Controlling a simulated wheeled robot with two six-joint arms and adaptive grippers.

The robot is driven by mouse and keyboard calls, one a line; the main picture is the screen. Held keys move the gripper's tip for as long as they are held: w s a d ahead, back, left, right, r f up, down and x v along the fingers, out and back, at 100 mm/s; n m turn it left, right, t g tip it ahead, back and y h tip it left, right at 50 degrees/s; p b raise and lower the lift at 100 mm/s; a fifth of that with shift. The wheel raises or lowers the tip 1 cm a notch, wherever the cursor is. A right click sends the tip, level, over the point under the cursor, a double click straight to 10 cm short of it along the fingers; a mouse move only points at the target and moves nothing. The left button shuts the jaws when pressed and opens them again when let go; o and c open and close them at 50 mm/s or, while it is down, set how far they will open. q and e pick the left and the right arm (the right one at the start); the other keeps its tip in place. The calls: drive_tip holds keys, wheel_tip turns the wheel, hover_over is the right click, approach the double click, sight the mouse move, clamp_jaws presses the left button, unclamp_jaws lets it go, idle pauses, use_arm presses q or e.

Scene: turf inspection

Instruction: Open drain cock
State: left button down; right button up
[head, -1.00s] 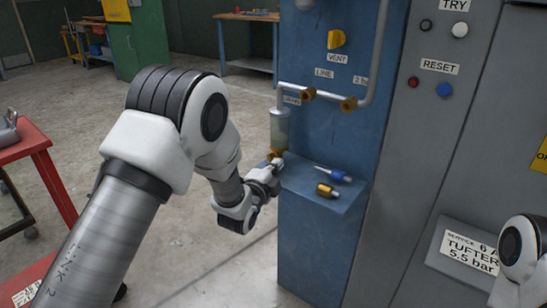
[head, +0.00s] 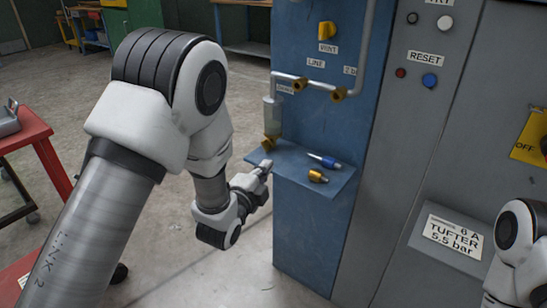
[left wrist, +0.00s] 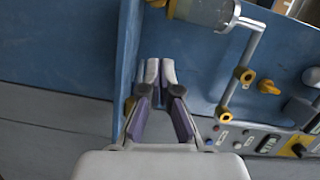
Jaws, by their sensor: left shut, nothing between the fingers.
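The drain cock (head: 269,142) is a small brass-coloured fitting under the clear filter bowl (head: 271,112) on the blue panel. In the left wrist view, the bowl (left wrist: 207,10) is at the top, and the yellow cock (left wrist: 157,3) is cut by the top edge. My left gripper (head: 266,168) is just below the cock, apart from it, near the left edge of the small shelf. Its fingertips (left wrist: 160,70) are together with nothing between them. Whether the cock is turned is too small to tell. My right gripper is out of view; only part of that arm shows at the right edge.
The blue shelf (head: 290,158) holds a blue-handled tool (head: 325,161) and a brass fitting (head: 318,176). A grey pipe (head: 369,55) with brass valves and a yellow vent knob (head: 327,30) are above. A red cart (head: 28,136) stands left. Open floor lies left of the panel.

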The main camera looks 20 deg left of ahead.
use_arm(q)
drive_tip(key=c, duration=1.4)
unclamp_jaws()
drive_tip(key=shift+s+d+r, duration=0.1)
drive_tip(key=shift+s+r, duration=0.15)
drive_tip(key=shift+s, duration=0.2)
drive_tip(key=shift+o, duration=1)
drive_tip(key=shift+s+n, duration=0.15)
drive_tip(key=shift+n, duration=0.35)
drive_tip(key=n+h+p, duration=0.4)
drive_tip(key=n+p, duration=0.1)
drive_tip(key=n, duration=1.3)
approach(263, 145)
drive_tip(key=w, duration=0.2)
drive_tip(key=shift+m+g, duration=0.3)
drive_tip(key=b+x, duration=0.1)
drive_tip(key=x, duration=0.6)
drive_tip(key=shift+d+r, duration=0.1)
drive_tip(key=shift+d, duration=0.1)
drive_tip(key=shift+w+d+r, duration=0.1)
drive_tip(key=shift+w+d, duration=0.1)
drive_tip(key=shift+w, duration=0.2)
clamp_jaws()
